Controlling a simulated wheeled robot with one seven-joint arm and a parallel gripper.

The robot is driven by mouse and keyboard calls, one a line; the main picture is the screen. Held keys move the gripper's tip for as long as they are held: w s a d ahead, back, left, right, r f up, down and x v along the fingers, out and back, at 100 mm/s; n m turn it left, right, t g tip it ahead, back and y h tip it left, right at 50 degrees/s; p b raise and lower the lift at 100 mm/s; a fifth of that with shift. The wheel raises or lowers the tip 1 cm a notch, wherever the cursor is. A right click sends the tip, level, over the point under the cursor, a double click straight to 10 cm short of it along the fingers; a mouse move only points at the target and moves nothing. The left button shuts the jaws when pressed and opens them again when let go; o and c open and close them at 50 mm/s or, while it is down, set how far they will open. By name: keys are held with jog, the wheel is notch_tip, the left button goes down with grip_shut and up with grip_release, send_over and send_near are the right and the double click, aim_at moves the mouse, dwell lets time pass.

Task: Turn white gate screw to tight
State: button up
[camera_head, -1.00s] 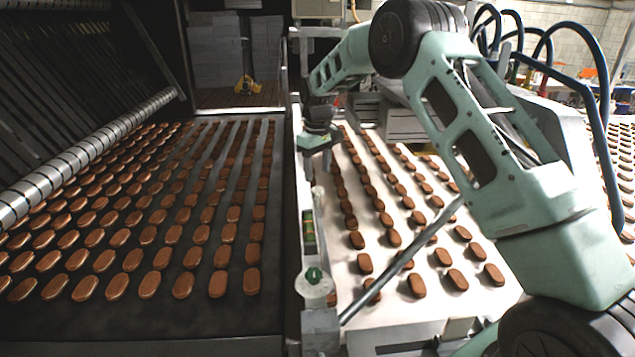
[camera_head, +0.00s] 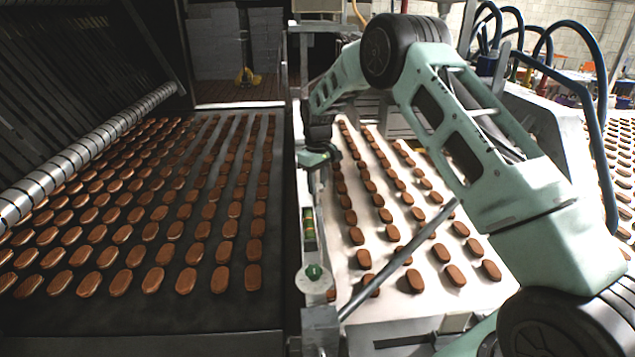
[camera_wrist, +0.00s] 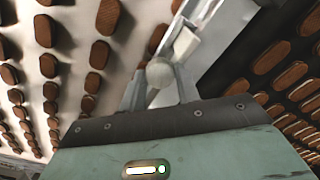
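A round white knob (camera_wrist: 160,73), which looks like the white gate screw, sits between the two fingers of my gripper (camera_wrist: 161,92) in the wrist view. The fingers stand apart, one on each side of it. I cannot tell whether they touch it. In the head view my gripper (camera_head: 320,160) is low over the far part of the rail between the two belts, and the white knob is hidden there.
A dark belt (camera_head: 120,312) with rows of brown biscuits lies on the left. A white belt (camera_head: 463,222) with more biscuits lies on the right. A grey bar (camera_head: 400,262) crosses the near white belt. A white block (camera_wrist: 186,42) is beyond the knob in the wrist view.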

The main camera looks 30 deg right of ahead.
jog(key=shift+m, duration=0.3)
jog(key=shift+r+m+b, duration=0.1)
jog(key=shift+m+b, duration=0.5)
jog(key=shift+m, duration=2.2)
jog(key=o, duration=1)
notch_tip(320, 180, up, 17)
jog(key=b, duration=0.3)
jog(key=shift+r, duration=0.15)
